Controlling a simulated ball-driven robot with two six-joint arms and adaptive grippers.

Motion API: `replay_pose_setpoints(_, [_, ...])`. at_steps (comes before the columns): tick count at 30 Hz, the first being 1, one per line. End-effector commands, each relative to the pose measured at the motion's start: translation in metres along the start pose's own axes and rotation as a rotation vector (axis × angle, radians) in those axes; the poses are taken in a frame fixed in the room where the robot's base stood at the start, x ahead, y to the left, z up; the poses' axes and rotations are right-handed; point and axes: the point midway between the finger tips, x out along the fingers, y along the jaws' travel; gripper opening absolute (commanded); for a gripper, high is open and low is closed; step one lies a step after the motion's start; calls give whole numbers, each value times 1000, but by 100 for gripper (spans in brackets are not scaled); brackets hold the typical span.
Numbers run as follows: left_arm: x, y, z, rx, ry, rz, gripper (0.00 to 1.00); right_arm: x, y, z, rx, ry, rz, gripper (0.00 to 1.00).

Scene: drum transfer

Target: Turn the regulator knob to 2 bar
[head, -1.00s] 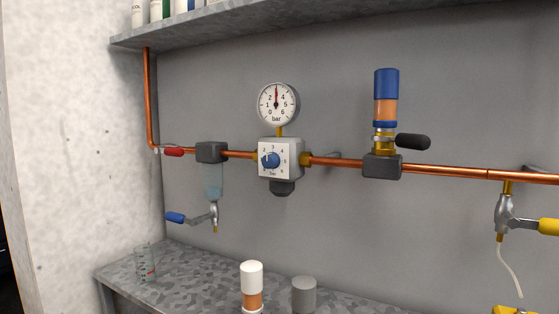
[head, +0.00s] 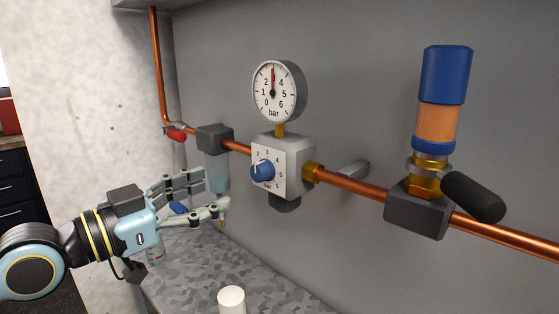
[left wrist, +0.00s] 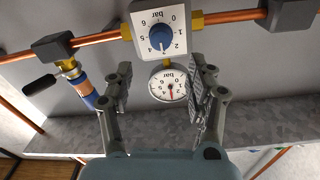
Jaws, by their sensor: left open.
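The blue regulator knob (head: 262,170) sits on the front of a white regulator box (head: 294,165) with a number scale. Its light pointer mark faces the upper part of the scale; I cannot read its exact value. The round pressure gauge (head: 279,92) above has its red needle nearly straight up, around 3. My left gripper (head: 214,190) is open and empty, left of the knob and apart from it. In the left wrist view the knob (left wrist: 162,37) appears upside down beyond the spread fingers (left wrist: 162,78), roughly midway between them. My right gripper is not in view.
A copper pipe (head: 350,185) runs through the regulator. A blue-topped lubricator (head: 443,95) with a black handle (head: 473,195) stands right. A white-capped container (head: 231,299) is on the counter below.

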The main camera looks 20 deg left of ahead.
Motion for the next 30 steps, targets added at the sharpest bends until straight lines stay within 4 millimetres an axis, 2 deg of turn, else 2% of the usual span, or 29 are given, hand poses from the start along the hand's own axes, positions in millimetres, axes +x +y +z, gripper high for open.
replay_pose_setpoints(3, [-2,-2,-2,14,-17,12,56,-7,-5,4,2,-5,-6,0])
replay_pose_setpoints(7, [8,-2,2,12,-15,8,56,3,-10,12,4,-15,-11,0])
replay_pose_setpoints(11, [28,-1,4,11,-12,8,56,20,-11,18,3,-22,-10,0])
replay_pose_setpoints(15, [56,0,3,10,-11,8,56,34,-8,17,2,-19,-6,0])
replay_pose_setpoints(21, [90,-2,2,10,-16,6,56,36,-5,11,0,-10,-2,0])
replay_pose_setpoints(25, [101,-1,2,11,-19,9,56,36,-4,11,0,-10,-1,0])
replay_pose_setpoints(30, [106,-1,2,13,-19,10,56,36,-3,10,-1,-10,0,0])
